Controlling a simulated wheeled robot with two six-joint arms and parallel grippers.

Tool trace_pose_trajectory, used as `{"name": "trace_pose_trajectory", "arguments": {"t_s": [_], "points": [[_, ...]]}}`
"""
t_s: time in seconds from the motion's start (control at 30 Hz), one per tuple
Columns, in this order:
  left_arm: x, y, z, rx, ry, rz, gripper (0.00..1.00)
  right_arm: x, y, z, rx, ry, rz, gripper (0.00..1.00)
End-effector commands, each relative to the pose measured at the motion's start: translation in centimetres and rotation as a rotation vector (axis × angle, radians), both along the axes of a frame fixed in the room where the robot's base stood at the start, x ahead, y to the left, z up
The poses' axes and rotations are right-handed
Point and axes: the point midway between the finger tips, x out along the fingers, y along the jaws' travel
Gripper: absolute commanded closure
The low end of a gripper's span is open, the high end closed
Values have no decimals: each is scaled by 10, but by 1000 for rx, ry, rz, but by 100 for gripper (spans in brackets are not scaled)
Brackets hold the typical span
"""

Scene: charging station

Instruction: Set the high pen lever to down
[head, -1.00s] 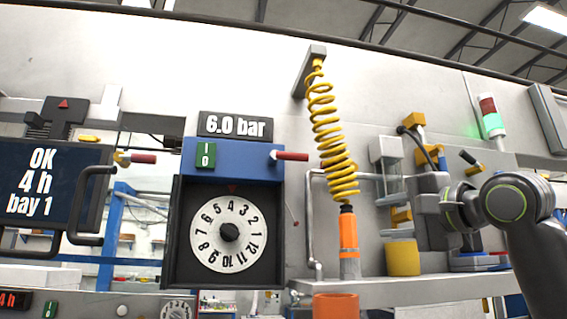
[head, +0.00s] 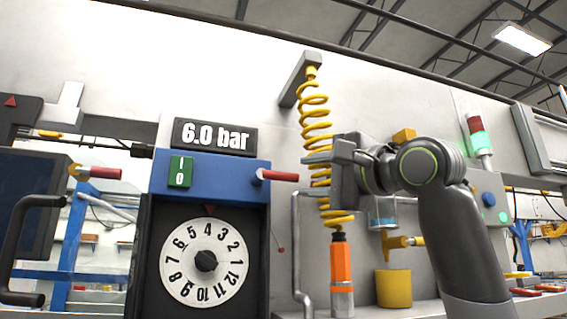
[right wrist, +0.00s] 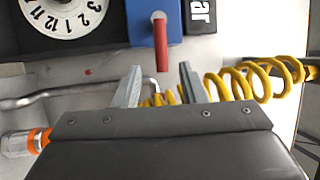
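A red-handled lever (head: 282,176) sticks out sideways to the right from the blue housing above the dial; its red handle also shows in the right wrist view (right wrist: 160,45). A second red-handled lever (head: 100,173) is at the far left. No label shows which is the high pen lever. My right gripper (head: 310,175) is open and empty, just right of the first lever at about its height. In the right wrist view the fingers (right wrist: 160,70) are apart, with the red handle lined up between and ahead of their tips. My left gripper is not in view.
A yellow coiled hose (head: 316,115) hangs close to my right gripper, partly hidden by it. A dial (head: 205,262) and a 6.0 bar sign (head: 215,136) are to the left. A yellow cup (head: 394,289) stands on the shelf at the right.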

Motion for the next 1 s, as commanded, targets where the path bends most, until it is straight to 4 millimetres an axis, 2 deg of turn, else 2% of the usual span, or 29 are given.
{"name": "trace_pose_trajectory", "arguments": {"t_s": [0.03,0.1,0.4,0.6,0.9,1.0], "points": [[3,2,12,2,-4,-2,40,8,6,7,-1,4,1,62],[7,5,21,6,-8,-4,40,17,15,9,-1,3,2,62],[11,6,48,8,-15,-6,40,49,42,15,-1,1,0,62],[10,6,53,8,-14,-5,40,58,49,15,-1,-1,-1,62],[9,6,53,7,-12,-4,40,59,50,14,0,-1,-2,62],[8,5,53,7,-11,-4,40,59,50,14,0,-1,-2,74]]}}
